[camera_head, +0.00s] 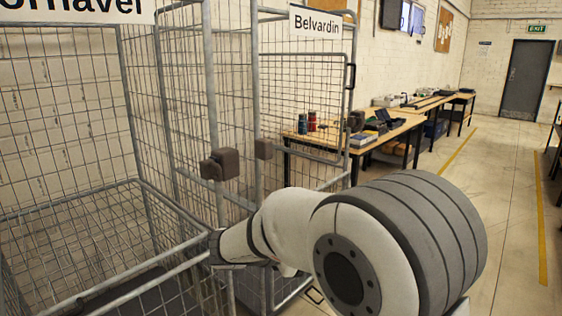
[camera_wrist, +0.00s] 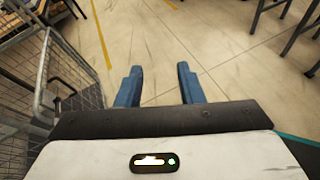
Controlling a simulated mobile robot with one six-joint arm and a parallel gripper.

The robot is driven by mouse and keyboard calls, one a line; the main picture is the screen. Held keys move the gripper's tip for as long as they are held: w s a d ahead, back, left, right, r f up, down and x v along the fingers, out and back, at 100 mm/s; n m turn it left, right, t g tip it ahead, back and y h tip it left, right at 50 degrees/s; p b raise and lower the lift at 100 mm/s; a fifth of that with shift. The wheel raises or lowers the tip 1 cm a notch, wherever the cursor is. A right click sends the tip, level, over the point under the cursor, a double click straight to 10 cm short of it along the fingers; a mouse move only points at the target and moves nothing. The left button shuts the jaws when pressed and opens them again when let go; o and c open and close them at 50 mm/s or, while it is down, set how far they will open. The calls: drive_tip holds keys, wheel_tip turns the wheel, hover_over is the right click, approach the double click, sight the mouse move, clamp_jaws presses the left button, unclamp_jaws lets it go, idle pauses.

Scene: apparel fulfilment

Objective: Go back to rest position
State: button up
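In the wrist view my gripper (camera_wrist: 158,86) has its two blue fingers spread apart, with bare floor showing between them. It is open and empty. In the head view my white and grey arm (camera_head: 290,222) reaches forward and left, with its far end close to the front rail of a wire cage. The fingers are hidden in the head view.
A wire cage trolley (camera_head: 112,100) stands at the left, and another with a "Belvardin" sign (camera_head: 315,23) stands beside it. Wooden workbenches (camera_head: 322,138) with bottles and boxes line the wall. The floor (camera_head: 503,190) at the right is clear, up to a grey door (camera_head: 526,78).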

drive_tip(key=s+d+r+m+g+y+p, duration=0.2)
drive_tip(key=s+d+m+g+y+p, duration=0.15)
drive_tip(key=s+d+m, duration=0.35)
drive_tip(key=s+d+r+m+y+p, duration=0.1)
drive_tip(key=s+r+m+y+p, duration=0.3)
drive_tip(key=s+m, duration=1.1)
drive_tip(key=y+p, duration=0.2)
drive_tip(key=y, duration=0.2)
drive_tip(key=shift+a+g+y, duration=0.1)
drive_tip(key=shift+g+y, duration=0.15)
